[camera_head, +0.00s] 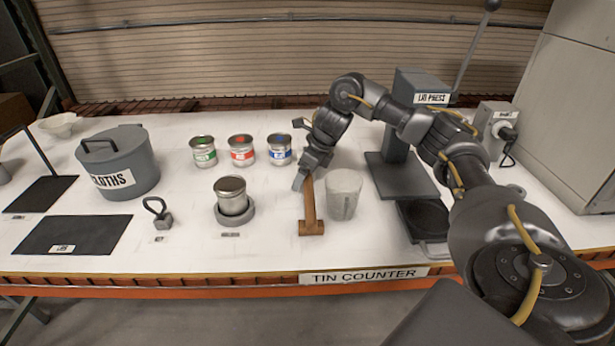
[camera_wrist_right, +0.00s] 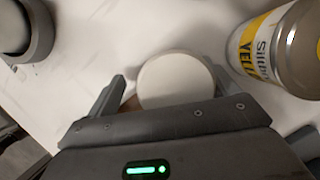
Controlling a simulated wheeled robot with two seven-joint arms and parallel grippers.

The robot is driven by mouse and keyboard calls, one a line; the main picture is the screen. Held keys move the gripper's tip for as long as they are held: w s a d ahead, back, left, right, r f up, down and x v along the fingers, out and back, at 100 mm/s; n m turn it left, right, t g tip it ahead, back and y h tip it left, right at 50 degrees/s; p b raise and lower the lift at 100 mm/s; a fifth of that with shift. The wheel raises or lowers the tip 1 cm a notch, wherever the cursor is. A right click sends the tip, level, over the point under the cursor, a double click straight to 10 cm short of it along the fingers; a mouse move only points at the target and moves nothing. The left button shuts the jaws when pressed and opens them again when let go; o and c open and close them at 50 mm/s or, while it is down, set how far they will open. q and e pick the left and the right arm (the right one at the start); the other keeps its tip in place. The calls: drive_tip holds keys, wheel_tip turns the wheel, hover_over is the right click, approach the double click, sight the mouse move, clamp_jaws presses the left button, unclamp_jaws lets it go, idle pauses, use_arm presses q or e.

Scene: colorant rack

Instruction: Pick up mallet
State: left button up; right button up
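The mallet (camera_head: 310,203) is on the counter, its wooden head (camera_head: 311,228) toward the front edge and its brown handle running back to my right gripper (camera_head: 303,180). In the head view the fingertips are beside the handle's far end. In the right wrist view the fingers of my right gripper (camera_wrist_right: 165,92) are spread apart. A small brown patch, likely the mallet (camera_wrist_right: 130,103), shows near the left finger. A pale round disc (camera_wrist_right: 175,78) lies between the fingers; I cannot tell what it belongs to. Contact with the handle is hidden. My left gripper is not in view.
A whitish cup (camera_head: 345,195) stands close right of the mallet. A tin in a grey ring (camera_head: 233,198) stands left. Green (camera_head: 203,151), red and blue tins stand behind. A yellow-labelled tin (camera_wrist_right: 262,45) is near the right gripper. The press (camera_head: 395,150) is at right.

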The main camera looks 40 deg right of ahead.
sight(311, 178)
drive_tip(key=c, duration=1.4)
drive_tip(key=shift+o, duration=0.2)
drive_tip(key=shift+r, duration=0.1)
drive_tip(key=shift+r, duration=0.55)
wheel_tip(311, 178, up, 2)
drive_tip(key=shift+d+r+p, duration=0.1)
drive_tip(key=shift+r+p, duration=0.05)
drive_tip(key=shift+p, duration=0.2)
drive_tip(key=s+a+r, duration=0.1)
drive_tip(key=r, duration=0.1)
drive_tip(key=s+r+p, duration=0.1)
drive_tip(key=s+r, duration=0.1)
drive_tip(key=s+a+r+p, duration=0.1)
drive_tip(key=r, duration=0.1)
drive_tip(key=shift+s+a+r, duration=0.25)
drive_tip(key=shift+s+a, duration=0.05)
drive_tip(key=shift+s, duration=0.1)
drive_tip(key=s+a+r+p, duration=0.1)
drive_tip(key=s+a+r, duration=0.2)
drive_tip(key=s, duration=0.4)
drive_tip(key=shift+s+a, duration=0.3)
drive_tip(key=shift+a, duration=0.25)
